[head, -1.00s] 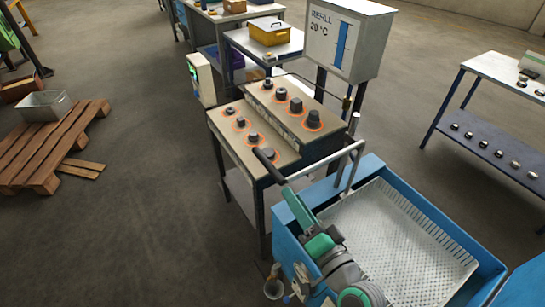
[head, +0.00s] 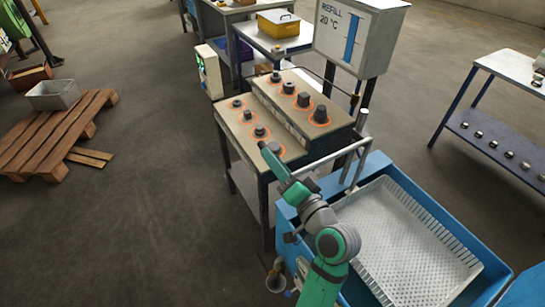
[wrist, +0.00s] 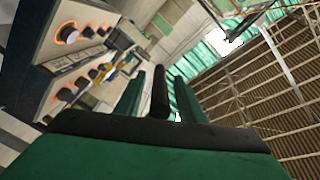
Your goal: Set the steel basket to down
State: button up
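The steel basket (head: 410,240) is a pale perforated tray sitting in the blue tank (head: 375,160) at the lower right of the head view. It lies near the tank's rim; its depth is hard to judge. A grey bar (head: 330,160) runs from the basket's uprights toward a dark lever grip, whose tip (head: 263,146) shows past my gripper (head: 274,160). In the wrist view, the dark grip (wrist: 160,85) stands between my two green fingers (wrist: 160,100), with gaps on both sides. My gripper looks open around it. My arm hides part of the tank's left side.
A stepped bench (head: 255,150) with several dark knobs ringed in orange stands just beyond my gripper. A box marked REFILL 20 °C (head: 355,40) rises behind it. A side table (head: 490,130) is at right, a pallet (head: 60,135) at left. Floor between is clear.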

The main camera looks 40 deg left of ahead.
jog(key=shift+w+a, duration=0.3)
jog(key=shift+a, duration=0.6)
jog(key=shift+d, duration=0.1)
grip_shut()
